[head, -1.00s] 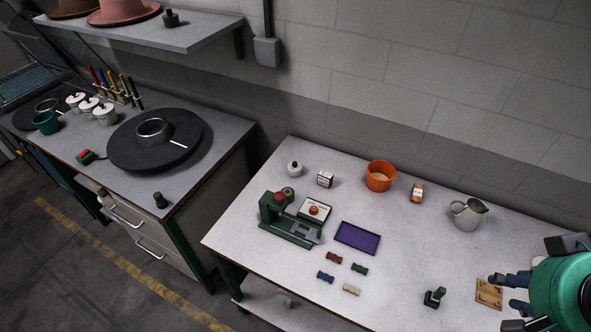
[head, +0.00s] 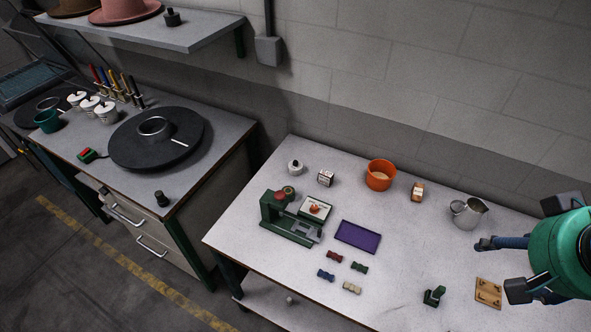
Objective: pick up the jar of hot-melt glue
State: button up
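I cannot tell for certain which container is the jar of hot-melt glue, since the labels are too small to read. A small amber container with a pale label (head: 417,192) stands at the back of the right table. A small white jar with a dark top (head: 295,167) stands near its back left corner. My gripper (head: 496,268) is at the right edge of the view, over the table's right part, with its dark fingers spread apart and nothing visible between them. My green wrist hides part of the table there.
An orange pot (head: 380,176), a metal pitcher (head: 468,214), a small box (head: 325,178), a green press (head: 290,224), a purple tray (head: 358,238), a green stand (head: 434,297) and a wooden plate (head: 488,292) stand on the right table (head: 400,255). Several white canisters (head: 106,114) are on the left bench.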

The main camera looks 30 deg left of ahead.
jog(key=w+a+r+n+g+p, duration=0.1)
jog(key=w+a, duration=0.7)
jog(key=w, duration=0.5)
jog(key=w+a+r+n+g+p, duration=0.1)
jog(key=w+a+r+p, duration=0.1)
jog(key=w+a, duration=0.8)
jog(key=w+a+f+n+y+p, duration=0.1)
jog(key=w+a+f, duration=0.3)
jog(key=w+a, duration=0.3)
jog(key=w+a+f+n+p, duration=0.1)
jog(key=w+a+f, duration=0.4)
jog(key=w+a, duration=0.2)
jog(key=w+a+f+n+g+p, duration=0.2)
jog(key=w+a+f, duration=0.1)
jog(key=a+f, duration=2.2)
jog(key=a, duration=0.3)
jog(key=shift+f, duration=0.35)
